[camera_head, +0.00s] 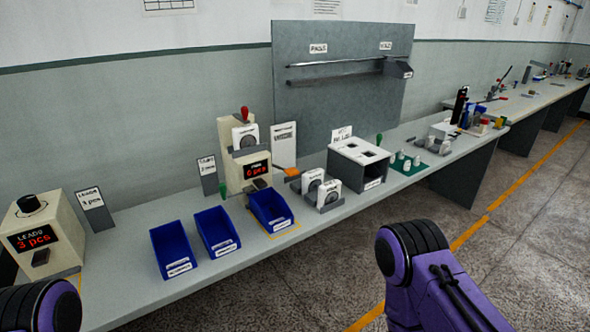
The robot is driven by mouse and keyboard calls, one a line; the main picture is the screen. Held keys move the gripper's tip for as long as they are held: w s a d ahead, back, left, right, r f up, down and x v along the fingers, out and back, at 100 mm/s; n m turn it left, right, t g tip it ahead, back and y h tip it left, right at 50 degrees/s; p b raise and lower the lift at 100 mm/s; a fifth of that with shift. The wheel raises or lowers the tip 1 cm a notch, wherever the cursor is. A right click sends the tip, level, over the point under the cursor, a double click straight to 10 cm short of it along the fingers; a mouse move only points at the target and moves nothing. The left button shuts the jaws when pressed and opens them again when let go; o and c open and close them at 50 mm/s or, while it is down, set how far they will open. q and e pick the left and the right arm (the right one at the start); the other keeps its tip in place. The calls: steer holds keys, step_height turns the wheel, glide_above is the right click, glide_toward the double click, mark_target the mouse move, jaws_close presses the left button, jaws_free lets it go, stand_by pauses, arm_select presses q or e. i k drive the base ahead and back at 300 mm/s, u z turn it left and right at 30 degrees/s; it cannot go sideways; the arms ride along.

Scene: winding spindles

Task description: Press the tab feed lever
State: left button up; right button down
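A beige machine (230,165) stands at the back of the bench, left of the middle, with a red display reading what looks like 6 pcs. An orange-ended lever (291,172) sticks out at its right side, a green knob (223,188) is at its lower left, and a red knob (244,113) is at its top. No readable label tells which is the tab feed lever. My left arm shows only as a dark and purple joint at the lower left corner, and my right arm as purple links at the lower right. Both grippers are out of view.
Blue bins (217,232) stand in front of the machine. A LEADS machine (40,235) reading 3 pcs is at the left. White-faced blocks (328,194), a grey box (358,162) and a green mat (422,163) are to the right. The bench front (140,295) is clear.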

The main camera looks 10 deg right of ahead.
mark_target(291, 171)
steer(key=z, duration=0.7)
steer(key=i, duration=0.75)
steer(key=u, duration=0.55)
